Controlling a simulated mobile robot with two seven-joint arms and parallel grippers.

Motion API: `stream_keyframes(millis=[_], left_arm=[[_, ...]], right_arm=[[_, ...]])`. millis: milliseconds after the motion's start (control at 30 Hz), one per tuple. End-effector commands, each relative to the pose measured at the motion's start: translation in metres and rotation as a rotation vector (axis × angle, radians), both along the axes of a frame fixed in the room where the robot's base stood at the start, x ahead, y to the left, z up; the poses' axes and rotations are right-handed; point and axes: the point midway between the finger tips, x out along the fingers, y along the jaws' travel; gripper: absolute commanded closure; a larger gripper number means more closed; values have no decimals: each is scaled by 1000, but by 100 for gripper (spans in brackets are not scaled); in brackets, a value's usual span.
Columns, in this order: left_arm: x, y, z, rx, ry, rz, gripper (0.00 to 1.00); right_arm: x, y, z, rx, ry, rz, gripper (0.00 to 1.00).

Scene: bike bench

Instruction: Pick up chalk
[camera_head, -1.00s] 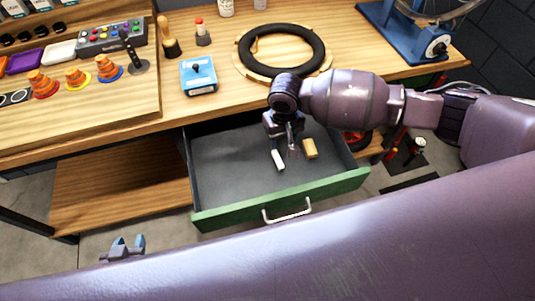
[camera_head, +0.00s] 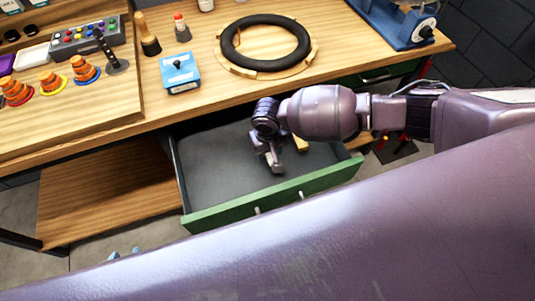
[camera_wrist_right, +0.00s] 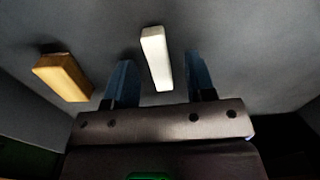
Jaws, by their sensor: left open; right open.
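The white chalk (camera_wrist_right: 156,58) lies on the drawer floor in the right wrist view, between the two blue fingers of my right gripper (camera_wrist_right: 160,62). The fingers are open and apart from it on both sides. In the head view my right gripper (camera_head: 272,160) is down inside the open drawer and hides the chalk. My left gripper (camera_head: 124,254) shows only as blue fingertips at the lower left, away from the drawer, mostly hidden by my own arm.
A tan block (camera_wrist_right: 62,77) lies left of the chalk in the wrist view. The drawer (camera_head: 220,211) has a green front and dark walls close around my right gripper. The workbench (camera_head: 215,98) above holds a blue box (camera_head: 180,75) and a black ring (camera_head: 265,44).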

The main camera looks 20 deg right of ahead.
Motion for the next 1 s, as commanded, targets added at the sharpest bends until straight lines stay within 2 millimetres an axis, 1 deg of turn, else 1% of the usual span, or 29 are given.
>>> stream_keyframes(millis=[33, 100, 300, 333, 600, 633, 667, 867, 1000], left_arm=[[0, 0, -2, 0, 1, 0, 58], [0, 0, -2, 1, 0, -1, 58], [0, 0, -1, 2, 0, -1, 58], [0, 0, -1, 2, 0, -1, 58], [-1, 1, -2, 2, 3, 0, 58], [-2, 1, -2, 2, 4, 0, 58], [-2, 1, -2, 2, 5, 0, 58], [-5, 2, -4, 2, 10, 2, 58], [-4, 2, -1, 2, 8, 2, 58]], right_arm=[[0, 0, -4, 0, 1, 0, 50], [0, 0, -6, 0, 0, 0, 50], [0, 0, -5, 0, -1, 1, 50], [0, 0, -5, 0, -1, 0, 52], [0, 0, -5, 0, -1, 0, 93], [0, 0, -5, 0, -1, 0, 98], [0, 0, -5, 0, -1, 0, 100], [0, 0, -5, 0, -1, 0, 100], [1, 0, 1, 0, -2, 0, 100]])
